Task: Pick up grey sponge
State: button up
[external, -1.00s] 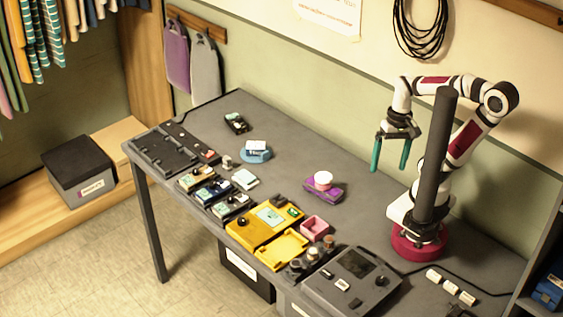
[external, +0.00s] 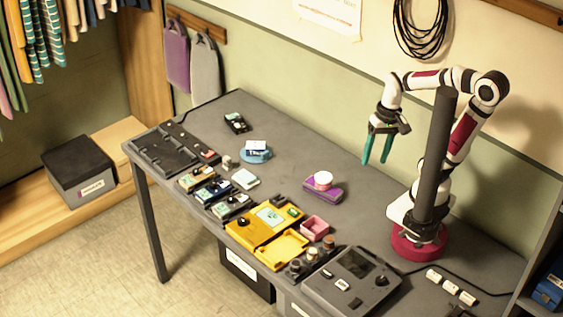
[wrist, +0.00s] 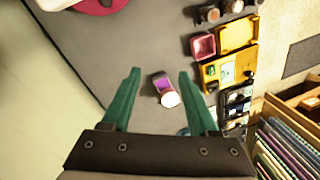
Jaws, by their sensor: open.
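My gripper (external: 376,160) has green fingers, open and empty, hanging in the air above the back right part of the table. It also shows in the wrist view (wrist: 160,73), with bare table and a purple block (wrist: 162,83) between and beyond its fingers. No thing is clearly a grey sponge. A small greyish item (external: 226,161) lies left of the blue dish (external: 257,156), well away from my gripper; I cannot tell if it is the sponge. The purple block (external: 322,192) carries a round white-topped thing (external: 323,178).
Yellow cases (external: 258,228), a pink tray (external: 314,228) and a grey console (external: 352,283) line the front edge. A dark tray (external: 170,152) is at the far left. A dark post (external: 437,165) stands by my arm. The table between the purple block and my base is clear.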

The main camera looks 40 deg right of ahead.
jog(key=w+a+f+n+t, duration=0.1)
jog(key=w+a+t, duration=0.15)
jog(key=w, duration=0.75)
jog(key=w+a+f+n+t, duration=0.1)
jog(key=w+a+f, duration=0.15)
jog(key=w, duration=0.65)
jog(key=n+t, duration=0.2)
jog(key=t, duration=0.5)
send_near(229, 159)
jog(key=w+f+t+h, duration=0.1)
jog(key=w+a+f+t+h, duration=0.1)
jog(key=f, duration=0.1)
jog(key=shift+w+a+f+n, duration=0.15)
jog(key=shift+w+a+n, duration=0.1)
jog(key=shift+w+n, duration=0.15)
jog(key=shift+t, duration=0.25)
jog(key=x, duration=0.5)
jog(key=shift+c, duration=0.2)
grip_shut()
